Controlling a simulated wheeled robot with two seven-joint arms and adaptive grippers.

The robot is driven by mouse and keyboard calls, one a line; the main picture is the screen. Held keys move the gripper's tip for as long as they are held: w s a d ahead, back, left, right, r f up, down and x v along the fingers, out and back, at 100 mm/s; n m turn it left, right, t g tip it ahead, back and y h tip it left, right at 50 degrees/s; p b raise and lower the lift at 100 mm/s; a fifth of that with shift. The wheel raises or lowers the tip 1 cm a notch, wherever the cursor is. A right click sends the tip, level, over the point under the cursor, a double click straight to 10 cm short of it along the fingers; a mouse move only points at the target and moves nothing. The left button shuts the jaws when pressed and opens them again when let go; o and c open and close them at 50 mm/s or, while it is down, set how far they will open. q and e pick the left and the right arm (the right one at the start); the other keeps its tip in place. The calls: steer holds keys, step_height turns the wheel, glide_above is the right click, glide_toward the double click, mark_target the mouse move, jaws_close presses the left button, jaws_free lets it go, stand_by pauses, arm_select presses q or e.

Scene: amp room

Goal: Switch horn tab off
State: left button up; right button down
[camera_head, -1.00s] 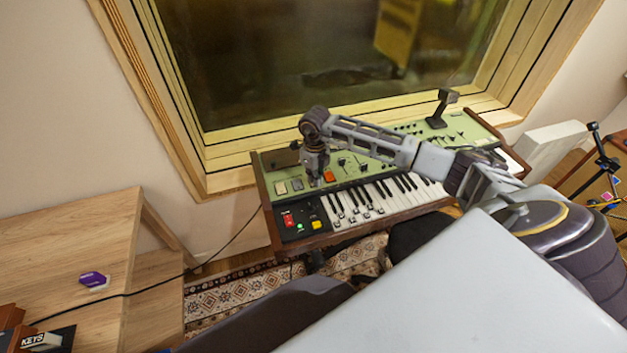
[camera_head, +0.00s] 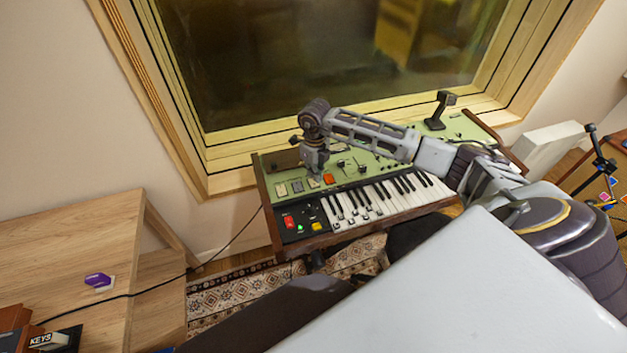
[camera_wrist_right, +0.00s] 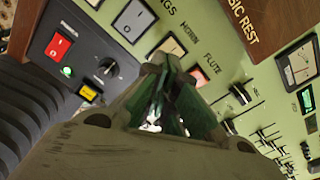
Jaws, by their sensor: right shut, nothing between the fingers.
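The keyboard's green panel carries a row of rocker tabs. The wrist view shows the label HORN beside a pale tab (camera_wrist_right: 168,45), partly hidden behind my fingertips. In the head view this horn tab (camera_head: 313,182) is the third pale one, just left of an orange tab (camera_head: 328,179). My right gripper (camera_head: 315,171) points down just behind it, its fingers shut and empty. In the wrist view the right gripper (camera_wrist_right: 168,68) covers the horn tab's lower part. Whether it touches the tab, and the tab's tilt, I cannot tell. My left gripper is out of view.
A black box with a red switch (camera_head: 289,221) and yellow button (camera_head: 317,226) sits left of the piano keys (camera_head: 385,200). The red-orange flute tab (camera_wrist_right: 198,77) is beside the gripper. A window (camera_head: 320,60) stands behind; a wooden table (camera_head: 90,235) is at left.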

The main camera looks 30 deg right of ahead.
mark_target(315, 184)
steer(key=shift+r+p, duration=0.9)
steer(key=shift+r, duration=0.8)
